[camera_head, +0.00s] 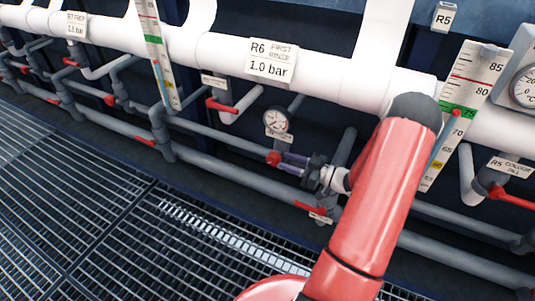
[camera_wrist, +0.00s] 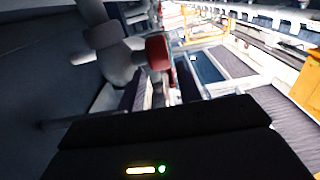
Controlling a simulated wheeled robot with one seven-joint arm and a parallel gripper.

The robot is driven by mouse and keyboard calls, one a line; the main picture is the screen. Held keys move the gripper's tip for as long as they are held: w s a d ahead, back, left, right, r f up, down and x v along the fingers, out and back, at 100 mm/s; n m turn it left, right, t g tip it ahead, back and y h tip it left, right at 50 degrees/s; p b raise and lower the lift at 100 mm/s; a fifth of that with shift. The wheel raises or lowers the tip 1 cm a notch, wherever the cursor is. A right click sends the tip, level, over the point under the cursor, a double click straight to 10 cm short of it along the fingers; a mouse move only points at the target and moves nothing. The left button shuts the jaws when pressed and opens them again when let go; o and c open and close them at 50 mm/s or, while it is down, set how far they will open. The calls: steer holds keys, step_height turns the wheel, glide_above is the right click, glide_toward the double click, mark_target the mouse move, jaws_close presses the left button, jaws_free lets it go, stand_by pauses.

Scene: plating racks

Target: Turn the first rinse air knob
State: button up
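The first rinse air knob is a small round red knob (camera_head: 274,158). It sits on the pipework below a round gauge, under the white pipe labelled R6 FIRST RINSE 1.0 bar. A red knob (camera_wrist: 158,52) also shows in the wrist view, just beyond the fingers. My gripper (camera_head: 284,161) reaches in from the right, its two pale purple fingers apart with a gap between them. The fingertips are at the knob's right side. I cannot tell whether they touch it. In the wrist view the dark gripper body hides the lower part.
The gauge (camera_head: 275,121) is just above the knob. Red lever handles stand nearby, one upper left (camera_head: 222,105) and one below (camera_head: 311,208). A level scale (camera_head: 462,105) stands right, behind my arm. Grating floor (camera_head: 100,225) lies in front of the pipes.

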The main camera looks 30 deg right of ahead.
mark_target(269, 155)
steer(key=x, duration=0.7)
steer(key=shift+w+a+p, duration=0.2)
steer(key=shift+w+p, duration=0.1)
steer(key=shift+p, duration=0.05)
steer(key=shift+c, duration=0.3)
steer(key=c, duration=0.6)
steer(key=shift+r, duration=0.2)
steer(key=shift+c, duration=0.2)
steer(key=shift+f+g+h+p, duration=0.15)
steer(key=shift+g+h+p, duration=0.35)
steer(key=shift+g+p, duration=0.15)
steer(key=shift+f, duration=0.15)
steer(key=o, duration=0.7)
